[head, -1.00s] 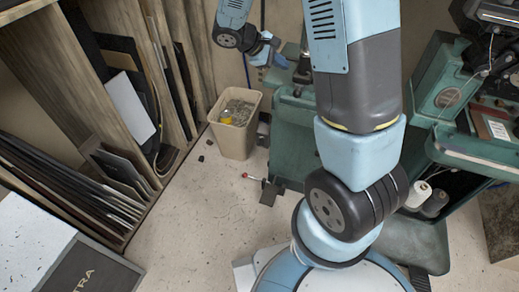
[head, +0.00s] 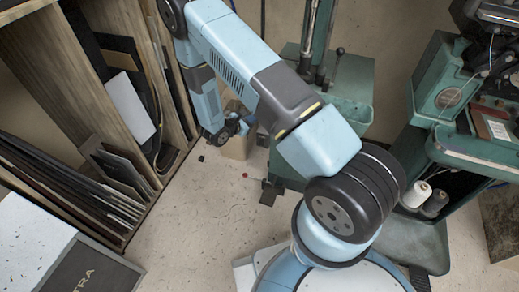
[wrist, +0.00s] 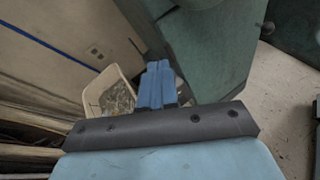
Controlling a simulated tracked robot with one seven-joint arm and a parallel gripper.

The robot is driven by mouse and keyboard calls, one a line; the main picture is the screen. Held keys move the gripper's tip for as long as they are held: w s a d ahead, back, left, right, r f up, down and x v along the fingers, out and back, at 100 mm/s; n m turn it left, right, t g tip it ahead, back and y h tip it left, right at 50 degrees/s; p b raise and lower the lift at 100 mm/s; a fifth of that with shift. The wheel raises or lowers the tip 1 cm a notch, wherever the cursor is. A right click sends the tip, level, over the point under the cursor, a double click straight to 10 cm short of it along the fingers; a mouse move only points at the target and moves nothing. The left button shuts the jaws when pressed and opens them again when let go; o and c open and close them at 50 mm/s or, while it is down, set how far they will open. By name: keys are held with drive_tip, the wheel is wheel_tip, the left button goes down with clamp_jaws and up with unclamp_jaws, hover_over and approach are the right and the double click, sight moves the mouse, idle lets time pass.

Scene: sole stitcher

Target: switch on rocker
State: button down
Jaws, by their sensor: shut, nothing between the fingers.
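I cannot make out a rocker switch in either view. Green machinery stands in the head view: one green machine (head: 347,85) behind my arm and another (head: 440,95) at the right. My gripper (wrist: 158,66) shows in the wrist view with its two blue fingers together and nothing between them. A green machine panel (wrist: 212,45) fills the space to the right of the fingers in that view. In the head view my gripper is small, low at the left of the green machine, by the bin.
A beige bin (wrist: 104,92) with scraps stands left of the fingers in the wrist view. A wall plate (wrist: 95,53) sits on the wall beyond. A wooden rack (head: 60,85) of dark sheets stands at the left. Speckled floor (head: 200,220) is free between rack and base.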

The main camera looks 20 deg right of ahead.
drive_tip(key=s+a+f+n+t+y, duration=0.1)
drive_tip(key=s+f+n+y, duration=0.1)
drive_tip(key=f, duration=0.8)
drive_tip(key=s+a+f+n+t+y, duration=0.2)
drive_tip(key=s+f+n, duration=0.2)
drive_tip(key=f, duration=0.7)
drive_tip(key=shift+s+a+n, duration=0.25)
drive_tip(key=shift+a+n, duration=0.05)
drive_tip(key=shift+n, duration=0.4)
drive_tip(key=shift+w, duration=0.1)
approach(262, 142)
drive_tip(key=w+d+f, duration=0.2)
drive_tip(key=w+f, duration=0.1)
drive_tip(key=f, duration=0.2)
drive_tip(key=shift+x, duration=0.95)
